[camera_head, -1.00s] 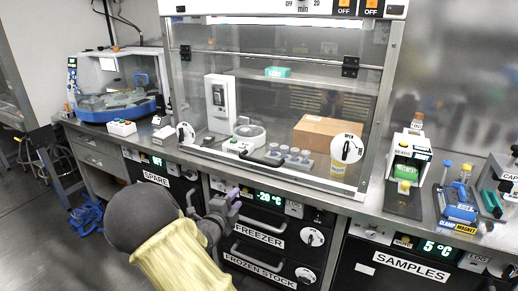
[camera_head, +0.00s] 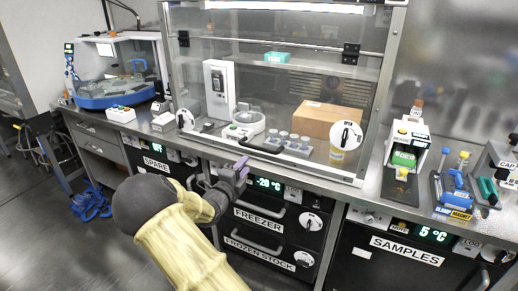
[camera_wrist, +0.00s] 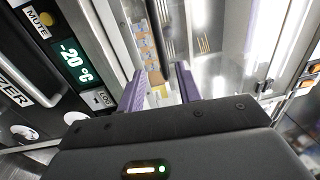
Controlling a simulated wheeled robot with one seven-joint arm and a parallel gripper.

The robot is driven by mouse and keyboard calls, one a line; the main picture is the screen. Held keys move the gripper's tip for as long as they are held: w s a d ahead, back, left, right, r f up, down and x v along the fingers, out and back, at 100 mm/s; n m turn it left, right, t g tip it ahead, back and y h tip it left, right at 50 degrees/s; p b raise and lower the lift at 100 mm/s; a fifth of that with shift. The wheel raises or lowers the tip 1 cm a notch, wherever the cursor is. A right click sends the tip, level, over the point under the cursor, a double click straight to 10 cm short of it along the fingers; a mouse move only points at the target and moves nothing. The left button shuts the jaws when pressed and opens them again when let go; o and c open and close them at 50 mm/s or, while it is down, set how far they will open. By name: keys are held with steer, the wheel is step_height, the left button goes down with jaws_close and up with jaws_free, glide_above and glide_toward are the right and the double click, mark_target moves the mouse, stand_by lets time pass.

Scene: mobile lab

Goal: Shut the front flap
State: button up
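The front flap (camera_head: 290,90) is a clear panel on two black hinges across the front of the metal cabinet. It hangs down over the opening; I cannot tell if a small gap is left at its bottom edge. It has a black bar handle (camera_head: 260,148) low in the middle. A round white knob marked OPEN (camera_head: 345,136) sits at lower right, another white knob (camera_head: 184,119) at lower left. My gripper (camera_head: 242,168) is just below and left of the handle, apart from it. In the wrist view its purple fingers (camera_wrist: 160,88) are parted with nothing between them.
Inside the cabinet stand a cardboard box (camera_head: 328,120), a white device (camera_head: 218,88) and several small vials. Freezer drawers (camera_head: 258,221) with handles lie below the counter, close to my gripper. A green-fronted bead dispenser (camera_head: 405,155) stands right of the cabinet.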

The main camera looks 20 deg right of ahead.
mark_target(259, 149)
steer(key=x, duration=1)
steer(key=shift+d+r, duration=0.1)
steer(key=shift+d, duration=0.1)
steer(key=shift+w+d, duration=0.35)
steer(key=shift+w, duration=0.05)
jaws_close()
